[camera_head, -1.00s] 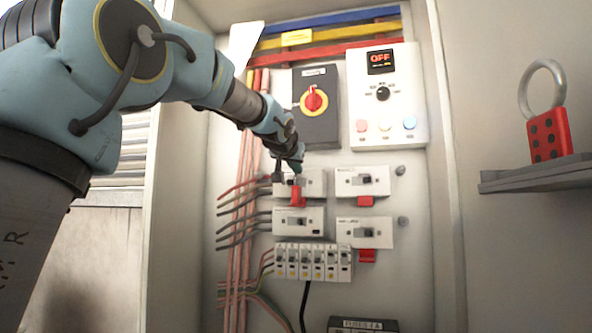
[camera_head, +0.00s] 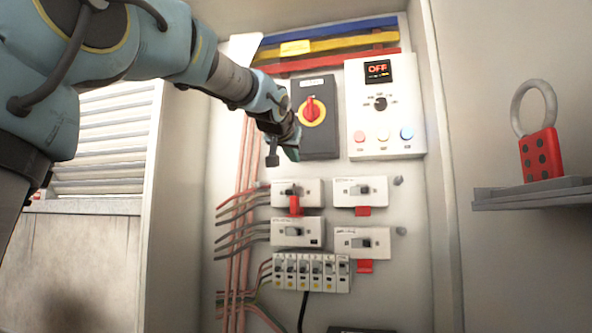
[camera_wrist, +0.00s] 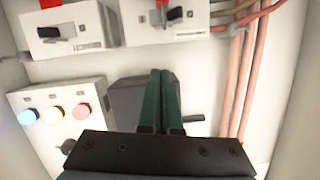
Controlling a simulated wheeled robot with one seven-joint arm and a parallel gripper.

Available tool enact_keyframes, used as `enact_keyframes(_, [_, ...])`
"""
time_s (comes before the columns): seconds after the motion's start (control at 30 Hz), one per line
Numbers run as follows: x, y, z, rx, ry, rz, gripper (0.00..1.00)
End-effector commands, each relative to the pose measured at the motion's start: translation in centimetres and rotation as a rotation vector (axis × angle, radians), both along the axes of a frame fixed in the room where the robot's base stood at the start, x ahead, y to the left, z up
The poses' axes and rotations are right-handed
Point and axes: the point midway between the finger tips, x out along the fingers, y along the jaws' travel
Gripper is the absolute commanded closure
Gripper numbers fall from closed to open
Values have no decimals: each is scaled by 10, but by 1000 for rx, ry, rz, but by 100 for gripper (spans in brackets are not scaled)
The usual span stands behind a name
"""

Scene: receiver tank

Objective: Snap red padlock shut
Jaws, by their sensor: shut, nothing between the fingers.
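The red padlock (camera_head: 295,205) hangs at the front of the upper left breaker (camera_head: 298,192). Its red shackle or body edge also shows at the top of the wrist view (camera_wrist: 161,3), mostly cut off. I cannot tell whether its shackle is closed. My gripper (camera_head: 288,156) is above that breaker, apart from the padlock, in front of the isolator's lower left. In the wrist view my two green fingers (camera_wrist: 162,75) lie side by side, shut and empty.
A grey isolator (camera_head: 316,118) with a red knob and a white control box (camera_head: 384,108) reading OFF are above the breakers. Red tags (camera_head: 363,211) sit under both right breakers. Several wires run at left. A red hasp (camera_head: 541,155) stands on the right shelf (camera_head: 530,194).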

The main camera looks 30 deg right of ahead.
Motion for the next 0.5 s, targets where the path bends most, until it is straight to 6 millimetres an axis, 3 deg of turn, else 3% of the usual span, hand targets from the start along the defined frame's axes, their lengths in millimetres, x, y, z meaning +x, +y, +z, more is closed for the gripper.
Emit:
enact_keyframes(0.2, [-27,23,7,-3,-2,-1,100])
enact_keyframes(0.5, [-37,32,12,-1,0,1,100])
